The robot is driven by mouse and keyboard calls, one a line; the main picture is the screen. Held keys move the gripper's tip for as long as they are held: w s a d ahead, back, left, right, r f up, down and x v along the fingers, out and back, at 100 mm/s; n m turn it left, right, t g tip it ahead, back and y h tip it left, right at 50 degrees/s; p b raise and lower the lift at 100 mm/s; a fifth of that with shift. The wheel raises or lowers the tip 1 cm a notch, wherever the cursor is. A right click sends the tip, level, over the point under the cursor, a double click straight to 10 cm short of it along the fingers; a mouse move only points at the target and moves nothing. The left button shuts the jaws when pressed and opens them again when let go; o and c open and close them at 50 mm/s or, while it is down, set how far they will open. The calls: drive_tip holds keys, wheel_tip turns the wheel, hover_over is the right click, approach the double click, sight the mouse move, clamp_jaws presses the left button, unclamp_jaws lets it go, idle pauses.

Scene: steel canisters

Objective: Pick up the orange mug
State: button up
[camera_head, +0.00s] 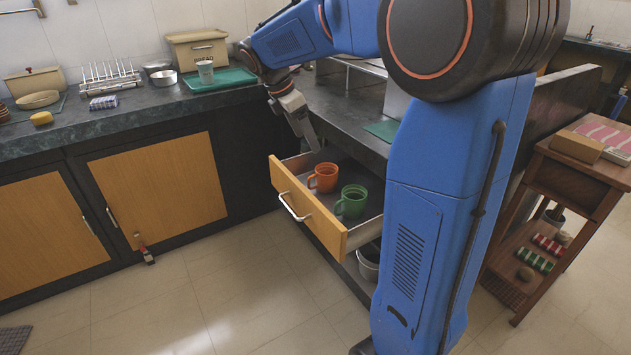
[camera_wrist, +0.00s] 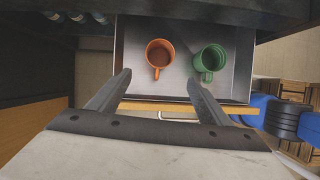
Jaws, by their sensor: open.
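The orange mug (camera_head: 323,178) stands upright in the pulled-out drawer (camera_head: 309,219), beside a green mug (camera_head: 351,201). In the wrist view the orange mug (camera_wrist: 160,54) is seen from above, empty, with its handle toward the near side. The green mug (camera_wrist: 210,60) stands to its right, a small gap apart. My gripper (camera_head: 312,145) is above the back left part of the drawer in the head view. In the wrist view its two fingers (camera_wrist: 158,84) are spread and empty, with the orange mug beyond and between their tips. Neither finger appears to touch it.
The drawer's wooden front (camera_head: 300,208) with its metal handle stands out from the dark counter (camera_head: 345,125). A wooden side table (camera_head: 570,185) stands at right.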

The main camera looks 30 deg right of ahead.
sight(324, 175)
drive_tip(key=x, duration=1.7)
drive_tip(key=shift+w+f, duration=0.1)
drive_tip(key=c, duration=1.1)
